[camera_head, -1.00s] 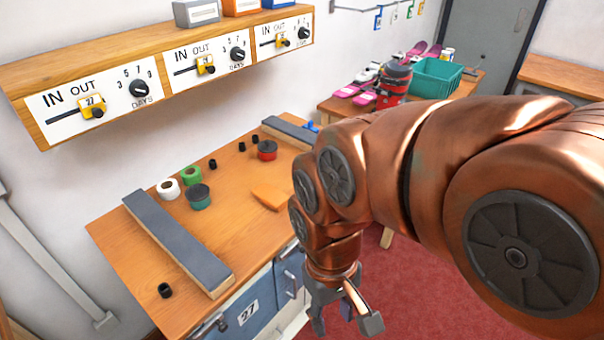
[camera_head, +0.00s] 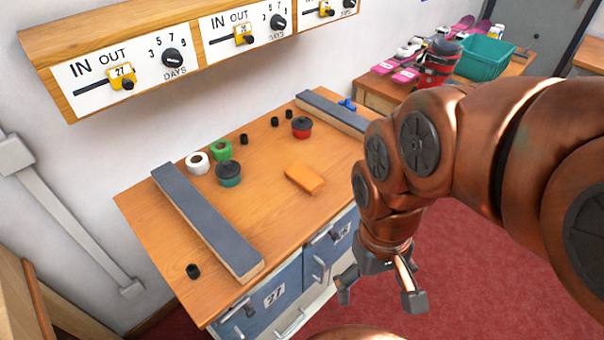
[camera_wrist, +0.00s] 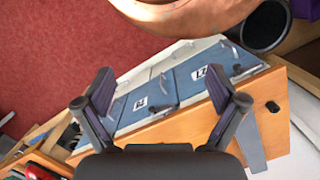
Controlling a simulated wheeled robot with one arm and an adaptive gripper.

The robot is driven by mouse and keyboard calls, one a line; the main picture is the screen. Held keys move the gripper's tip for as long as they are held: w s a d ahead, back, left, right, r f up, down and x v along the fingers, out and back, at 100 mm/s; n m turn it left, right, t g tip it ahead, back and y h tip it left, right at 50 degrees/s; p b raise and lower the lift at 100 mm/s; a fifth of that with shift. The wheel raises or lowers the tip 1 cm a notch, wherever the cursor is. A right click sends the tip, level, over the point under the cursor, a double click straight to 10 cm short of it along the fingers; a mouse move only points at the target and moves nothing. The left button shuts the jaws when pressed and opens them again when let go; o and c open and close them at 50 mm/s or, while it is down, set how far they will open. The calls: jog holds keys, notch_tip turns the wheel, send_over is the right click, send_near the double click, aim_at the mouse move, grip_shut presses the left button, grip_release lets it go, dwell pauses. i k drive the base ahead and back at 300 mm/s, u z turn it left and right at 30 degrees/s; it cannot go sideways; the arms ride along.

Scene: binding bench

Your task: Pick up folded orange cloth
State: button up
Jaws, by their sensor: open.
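The folded orange cloth (camera_head: 305,179) lies flat on the wooden bench top (camera_head: 272,222), right of the middle and close to the front edge in the head view. My gripper (camera_head: 380,300) hangs in front of the bench, to the right of the cloth and apart from it. It is open and empty, with its fingers spread. In the wrist view my gripper (camera_wrist: 165,100) points at the bench's blue drawer fronts. I cannot make out the cloth in the wrist view.
Two long grey-topped bars (camera_head: 208,222) (camera_head: 333,112) lie on the bench, left and far right. White tape (camera_head: 198,163), green tape (camera_head: 221,150), a teal tin (camera_head: 229,174), a red tin (camera_head: 302,127) and several small black cylinders stand around the cloth.

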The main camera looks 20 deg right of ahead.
aim_at(308, 181)
jog(key=u, duration=2.35)
jog(key=k, duration=0.9)
jog(key=z, duration=0.7)
jog(key=i, duration=0.5)
